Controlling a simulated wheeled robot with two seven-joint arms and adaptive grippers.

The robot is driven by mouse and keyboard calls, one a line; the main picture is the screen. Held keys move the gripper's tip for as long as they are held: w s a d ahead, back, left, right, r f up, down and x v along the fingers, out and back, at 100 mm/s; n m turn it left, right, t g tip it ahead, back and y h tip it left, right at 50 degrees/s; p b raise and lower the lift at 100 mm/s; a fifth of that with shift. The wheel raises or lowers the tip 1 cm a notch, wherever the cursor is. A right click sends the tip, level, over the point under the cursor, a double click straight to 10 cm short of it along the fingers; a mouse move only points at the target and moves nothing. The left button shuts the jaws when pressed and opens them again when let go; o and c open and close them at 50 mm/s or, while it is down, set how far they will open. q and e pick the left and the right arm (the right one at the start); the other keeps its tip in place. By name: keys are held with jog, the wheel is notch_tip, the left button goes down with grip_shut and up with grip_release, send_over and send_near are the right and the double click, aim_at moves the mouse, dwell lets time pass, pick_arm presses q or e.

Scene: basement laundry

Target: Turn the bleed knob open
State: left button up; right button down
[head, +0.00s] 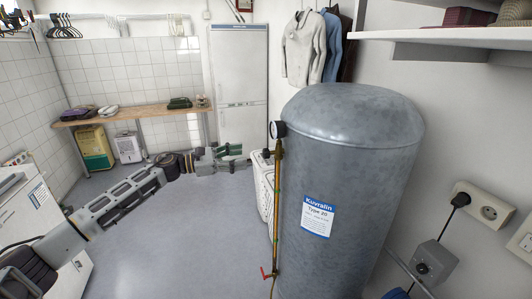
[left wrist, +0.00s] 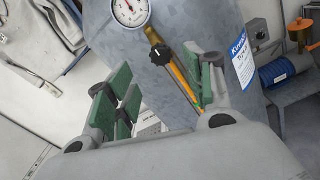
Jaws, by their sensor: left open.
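The grey tank (head: 340,190) stands upright with a blue and white label. A round gauge (head: 278,129) sits on its upper left side, above a thin brass-coloured pipe (head: 276,205). The dark ribbed bleed knob (left wrist: 161,54) is on a brass fitting just below the gauge (left wrist: 131,10) in the left wrist view; it is small in the head view (head: 267,154). My left gripper (head: 237,156) is open and empty, left of the knob and apart from it. In the wrist view the knob appears between the green-padded fingers, beyond them. My right gripper is not in view.
A red-handled valve (head: 266,273) is low on the pipe. A white basket (head: 264,188) stands behind the tank's left side. A shelf (head: 460,35) juts out at upper right, and a wooden bench (head: 140,112) stands at the back. The middle floor is clear.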

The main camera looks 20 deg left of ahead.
aim_at(263, 153)
pick_arm(q)
jog(key=x, duration=0.4)
jog(key=shift+w+d+p, duration=0.1)
jog(key=shift+p, duration=0.25)
jog(key=x, duration=0.3)
jog(key=shift+w+d+p, duration=0.15)
jog(key=shift+d+p, duration=0.1)
jog(key=shift+p, duration=0.05)
jog(key=shift+w+d, duration=0.45)
jog(key=shift+d, duration=0.15)
jog(key=shift+w+d, duration=0.3)
jog(key=shift+d, duration=0.1)
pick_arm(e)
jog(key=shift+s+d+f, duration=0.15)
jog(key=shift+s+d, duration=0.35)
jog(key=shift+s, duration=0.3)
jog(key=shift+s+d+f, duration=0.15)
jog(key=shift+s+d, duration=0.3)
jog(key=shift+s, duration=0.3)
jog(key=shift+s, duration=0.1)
pick_arm(q)
jog(key=shift+c, duration=0.9)
jog(key=c, duration=0.8)
jog(key=shift+c, duration=0.2)
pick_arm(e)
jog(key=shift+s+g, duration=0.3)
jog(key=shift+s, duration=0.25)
